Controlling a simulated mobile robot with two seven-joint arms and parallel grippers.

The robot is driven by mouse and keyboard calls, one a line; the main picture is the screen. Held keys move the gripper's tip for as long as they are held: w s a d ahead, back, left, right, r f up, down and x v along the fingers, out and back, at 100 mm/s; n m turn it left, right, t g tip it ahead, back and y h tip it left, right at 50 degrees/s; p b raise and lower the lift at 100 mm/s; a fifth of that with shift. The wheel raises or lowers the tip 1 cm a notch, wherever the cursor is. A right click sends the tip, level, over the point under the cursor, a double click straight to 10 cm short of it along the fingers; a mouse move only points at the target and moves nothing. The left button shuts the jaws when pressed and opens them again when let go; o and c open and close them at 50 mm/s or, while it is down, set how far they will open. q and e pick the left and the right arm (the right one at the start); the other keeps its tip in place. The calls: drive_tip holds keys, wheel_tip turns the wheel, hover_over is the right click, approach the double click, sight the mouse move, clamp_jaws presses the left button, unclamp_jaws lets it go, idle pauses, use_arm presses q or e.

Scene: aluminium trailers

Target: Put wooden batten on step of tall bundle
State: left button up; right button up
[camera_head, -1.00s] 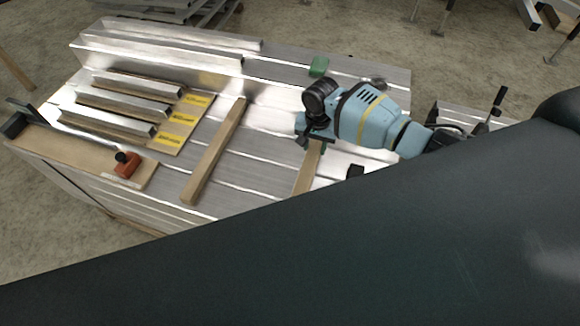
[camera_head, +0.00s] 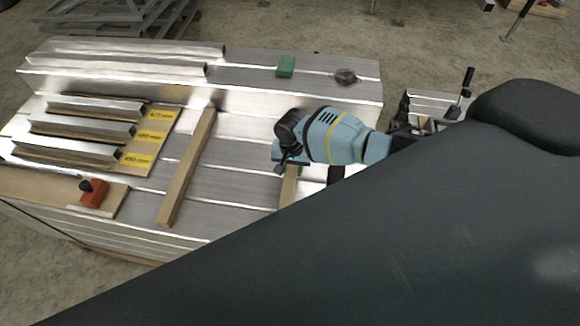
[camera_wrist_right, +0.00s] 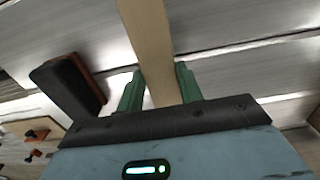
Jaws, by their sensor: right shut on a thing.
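My right gripper (camera_head: 284,168) is shut on a wooden batten (camera_head: 290,187), on the lower front level of the tall bundle (camera_head: 235,185) of aluminium profiles. In the right wrist view the batten (camera_wrist_right: 150,45) runs between the two green fingers (camera_wrist_right: 158,88). Its near end is hidden by my dark arm in the head view. I cannot tell whether it touches the metal below. A second batten (camera_head: 187,165) lies to the left on the same level, roughly parallel. A bright upright face (camera_head: 255,108) divides this level from the higher back part. My left gripper is not in view.
Short profiles (camera_head: 85,130) lie on a board with yellow labels (camera_head: 147,138) at the left. An orange tool (camera_head: 95,192) lies in front of them. A green block (camera_head: 286,66) and a dark round item (camera_head: 345,77) sit on the higher back part.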

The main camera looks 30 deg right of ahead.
sight(292, 170)
drive_tip(key=shift+f, duration=0.1)
drive_tip(key=o, duration=1.2)
drive_tip(key=shift+o, duration=0.2)
use_arm(q)
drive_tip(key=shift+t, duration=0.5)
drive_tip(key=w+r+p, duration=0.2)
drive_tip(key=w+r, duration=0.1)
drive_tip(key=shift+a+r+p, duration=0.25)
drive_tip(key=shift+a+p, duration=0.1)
drive_tip(key=shift+p, duration=0.05)
use_arm(e)
wheel_tip(292, 170, up, 12)
